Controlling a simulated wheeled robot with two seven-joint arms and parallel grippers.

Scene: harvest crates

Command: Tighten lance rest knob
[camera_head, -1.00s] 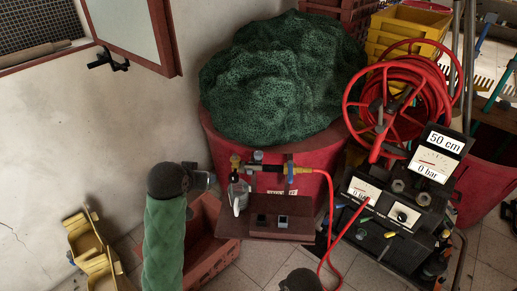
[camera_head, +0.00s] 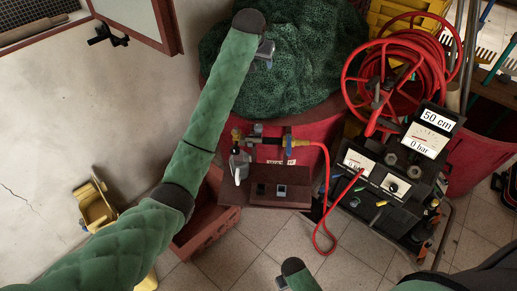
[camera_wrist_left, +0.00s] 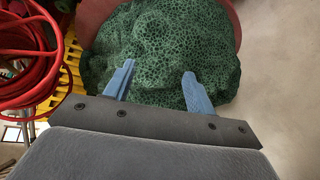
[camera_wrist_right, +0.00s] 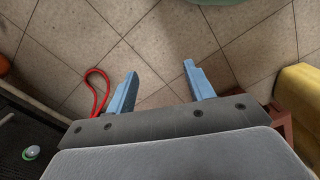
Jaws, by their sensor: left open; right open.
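I cannot tell for sure which part is the lance rest knob. A brass fitting (camera_head: 290,142) with yellow and blue parts is at the red tub's front, and a red hose (camera_head: 326,190) runs from it. A grey-white piece (camera_head: 239,168) hangs at its left. Two dark knobs (camera_head: 391,160) are on the black gauge box. My left gripper (camera_head: 264,60) is over the green netting, above the fitting; its open, empty fingers show in the left wrist view (camera_wrist_left: 158,78). My right gripper (camera_head: 282,283) is low at the bottom edge; in its wrist view (camera_wrist_right: 161,72) it is open and empty over floor tiles.
The black gauge box (camera_head: 385,205) reads "50 cm" and "0 bar". A red hose reel (camera_head: 372,122) stands behind it. A reddish crate (camera_head: 208,232) is below the left arm, and a yellow one (camera_head: 95,208) stands by the wall. Tiled floor in front is partly clear.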

